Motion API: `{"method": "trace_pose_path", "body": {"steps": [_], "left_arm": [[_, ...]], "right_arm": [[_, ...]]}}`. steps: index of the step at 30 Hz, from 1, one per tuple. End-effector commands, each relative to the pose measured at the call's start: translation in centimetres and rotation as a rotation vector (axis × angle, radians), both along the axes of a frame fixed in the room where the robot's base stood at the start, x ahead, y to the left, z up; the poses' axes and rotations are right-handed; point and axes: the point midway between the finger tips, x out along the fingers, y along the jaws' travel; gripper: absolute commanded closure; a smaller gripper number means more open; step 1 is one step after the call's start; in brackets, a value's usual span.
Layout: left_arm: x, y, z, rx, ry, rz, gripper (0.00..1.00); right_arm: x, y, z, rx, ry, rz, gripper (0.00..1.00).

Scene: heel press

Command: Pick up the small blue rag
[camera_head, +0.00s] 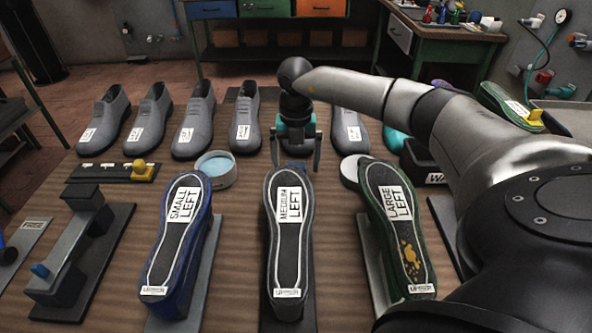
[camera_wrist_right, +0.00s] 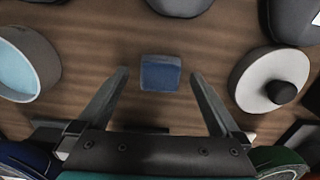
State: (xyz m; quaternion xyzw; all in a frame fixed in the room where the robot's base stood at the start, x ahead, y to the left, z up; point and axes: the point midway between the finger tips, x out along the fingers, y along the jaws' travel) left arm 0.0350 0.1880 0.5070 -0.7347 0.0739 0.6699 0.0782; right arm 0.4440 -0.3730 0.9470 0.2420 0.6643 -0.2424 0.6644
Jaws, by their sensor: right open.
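The small blue rag (camera_wrist_right: 160,73) is a folded block lying on the brown wooden table in the right wrist view. My right gripper (camera_wrist_right: 162,95) is open and empty above the table, with its two fingers on either side of the rag's near end in that picture. How high the fingertips are over the rag cannot be told. In the head view the right gripper (camera_head: 296,166) points down behind the sole marked Medium Left, and the rag is mostly hidden there. My left gripper is not in view.
A round tin with light blue contents (camera_head: 216,169) stands left of the gripper and a white lid with a dark knob (camera_wrist_right: 264,80) right of it. Grey shoes (camera_head: 198,122) stand behind. Soles marked Small Left (camera_head: 183,240), Medium Left (camera_head: 289,240) and Large Left (camera_head: 402,235) stand in front.

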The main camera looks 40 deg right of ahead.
Motion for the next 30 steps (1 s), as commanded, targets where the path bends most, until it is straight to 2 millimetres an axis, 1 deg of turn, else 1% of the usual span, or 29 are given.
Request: {"method": "trace_pose_path", "body": {"steps": [2, 25, 26, 30], "left_arm": [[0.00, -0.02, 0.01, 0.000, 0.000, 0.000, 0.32], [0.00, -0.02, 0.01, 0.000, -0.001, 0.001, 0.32], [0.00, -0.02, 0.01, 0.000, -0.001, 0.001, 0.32], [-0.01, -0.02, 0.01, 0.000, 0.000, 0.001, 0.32]], "right_arm": [[0.00, 0.00, 0.02, 0.000, 0.000, 0.000, 0.01], [0.01, -0.02, 0.07, 0.000, 0.000, -0.001, 0.88], [0.01, -0.02, 0.08, 0.001, -0.001, -0.001, 0.90], [0.01, -0.02, 0.08, 0.001, -0.001, -0.001, 0.90]]}}
